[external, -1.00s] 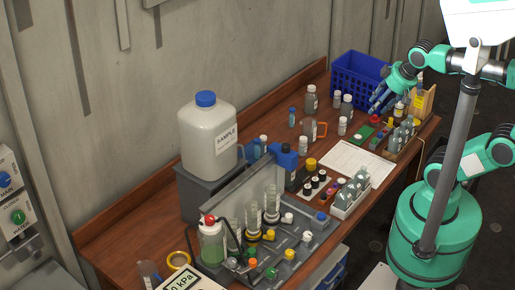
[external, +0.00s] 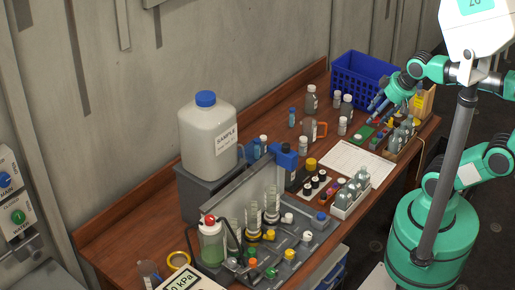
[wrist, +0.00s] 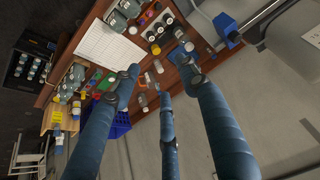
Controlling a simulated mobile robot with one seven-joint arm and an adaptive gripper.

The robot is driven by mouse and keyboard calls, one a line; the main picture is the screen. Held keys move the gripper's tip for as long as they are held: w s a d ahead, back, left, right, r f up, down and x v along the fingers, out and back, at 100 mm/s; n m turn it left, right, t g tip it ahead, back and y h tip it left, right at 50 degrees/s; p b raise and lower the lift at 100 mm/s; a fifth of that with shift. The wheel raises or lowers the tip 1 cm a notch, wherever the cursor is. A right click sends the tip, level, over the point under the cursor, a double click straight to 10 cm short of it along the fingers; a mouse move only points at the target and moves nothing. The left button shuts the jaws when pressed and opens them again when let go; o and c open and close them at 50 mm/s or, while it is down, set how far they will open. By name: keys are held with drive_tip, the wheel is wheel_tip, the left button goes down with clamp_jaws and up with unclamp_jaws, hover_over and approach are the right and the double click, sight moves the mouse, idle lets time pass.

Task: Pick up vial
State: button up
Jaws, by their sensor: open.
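Several small vials and bottles stand on the wooden bench, and I cannot tell which one is the task's vial. In the external view, white-capped vials stand at the bench's far part: one vial (external: 342,126) near the gripper, one (external: 337,99) by the blue basket, and one (external: 303,146) nearer the middle. My gripper (external: 377,106) hangs over the far right part of the bench, its blue fingers pointing down and left. In the wrist view the three fingers of my gripper (wrist: 158,75) are spread, with nothing held; small bottles show beyond and between the tips.
A blue basket (external: 358,76) stands behind the gripper. A wooden rack (external: 388,152) with bottles is close below it. A white paper sheet (external: 352,163) lies mid-bench, near a white bottle tray (external: 347,208). A large sample jug (external: 198,150) stands left.

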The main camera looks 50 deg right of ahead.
drive_tip(key=shift+w+r, duration=0.1)
drive_tip(key=w+d+r+g+p, duration=0.1)
drive_tip(key=w+d+r, duration=0.1)
drive_tip(key=w, duration=0.6)
drive_tip(key=w+d+r+p, duration=0.1)
drive_tip(key=w+d+r, duration=0.15)
drive_tip(key=w, duration=0.65)
drive_tip(key=g+p, duration=0.5)
drive_tip(key=p, duration=0.2)
hover_over(292, 108)
drive_tip(key=f, duration=3.3)
drive_tip(key=shift+s+a+f, duration=0.1)
drive_tip(key=shift+s+a, duration=0.1)
drive_tip(key=shift+a, duration=0.05)
drive_tip(key=shift+w+d+f, duration=0.1)
drive_tip(key=shift+d+f, duration=0.1)
drive_tip(key=shift+f, duration=0.25)
